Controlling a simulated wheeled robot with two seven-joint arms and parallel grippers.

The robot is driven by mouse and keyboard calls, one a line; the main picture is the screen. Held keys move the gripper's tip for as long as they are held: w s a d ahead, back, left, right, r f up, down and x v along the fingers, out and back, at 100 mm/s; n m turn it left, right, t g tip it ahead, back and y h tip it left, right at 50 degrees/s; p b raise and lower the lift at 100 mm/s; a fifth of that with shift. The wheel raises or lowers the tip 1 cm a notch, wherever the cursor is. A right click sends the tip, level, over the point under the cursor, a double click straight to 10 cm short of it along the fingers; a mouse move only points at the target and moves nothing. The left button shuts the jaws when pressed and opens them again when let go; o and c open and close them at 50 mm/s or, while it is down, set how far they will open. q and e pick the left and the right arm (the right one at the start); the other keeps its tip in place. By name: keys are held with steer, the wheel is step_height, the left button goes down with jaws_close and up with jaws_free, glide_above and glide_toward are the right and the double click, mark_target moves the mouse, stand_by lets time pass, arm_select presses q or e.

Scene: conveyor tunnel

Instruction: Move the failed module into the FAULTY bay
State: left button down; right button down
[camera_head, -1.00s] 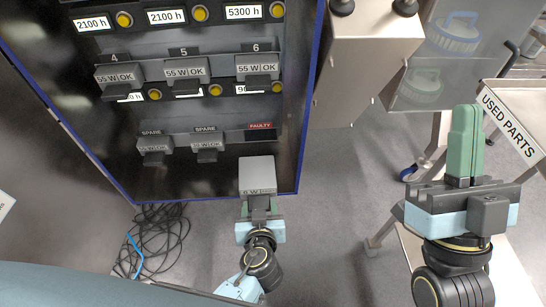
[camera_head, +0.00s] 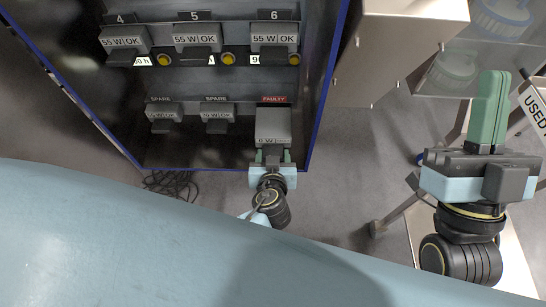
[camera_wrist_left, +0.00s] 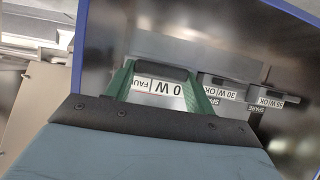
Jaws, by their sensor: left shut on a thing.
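The failed module (camera_head: 272,124) is a grey box with a label that reads 0 W. It is directly below the red FAULTY label (camera_head: 274,99), at the right end of the rack's lowest row. How deep it sits in that bay I cannot tell. My left gripper (camera_head: 272,157) is shut on the module's front from below. In the left wrist view the green fingers stand on both sides of the module's dark handle (camera_wrist_left: 160,73) and its 0 W FAU label. My right gripper (camera_head: 490,110) is at the right, away from the rack, with its green fingers together and empty.
Spare modules (camera_head: 161,112) sit left in the same row. Modules 4, 5 and 6 (camera_head: 273,39) show 55 W OK above. The rack's blue edge (camera_head: 327,88) is close right of the bay. Cables (camera_head: 172,184) lie on the floor. A USED PARTS sign stands far right.

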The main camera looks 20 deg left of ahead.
mark_target(274, 130)
arm_select(q)
steer(key=shift+w+r, duration=0.1)
steer(key=shift+w, duration=0.1)
stand_by(0.3)
steer(key=shift+b, duration=0.4)
steer(key=shift+w+a+b, duration=0.15)
steer(key=shift+w+a, duration=0.1)
steer(key=shift+w, duration=0.65)
steer(key=shift+w+a+b, duration=0.1)
steer(key=shift+w+a, duration=0.2)
steer(key=shift+w, duration=0.6)
steer(key=shift+w+a+b, duration=0.15)
steer(key=shift+w+a, duration=0.1)
steer(key=shift+w, duration=0.65)
steer(key=shift+w+a+b, duration=0.15)
steer(key=shift+w+a, duration=0.05)
steer(key=shift+w, duration=0.45)
steer(key=shift+w+a+b, duration=0.15)
steer(key=shift+w, duration=0.45)
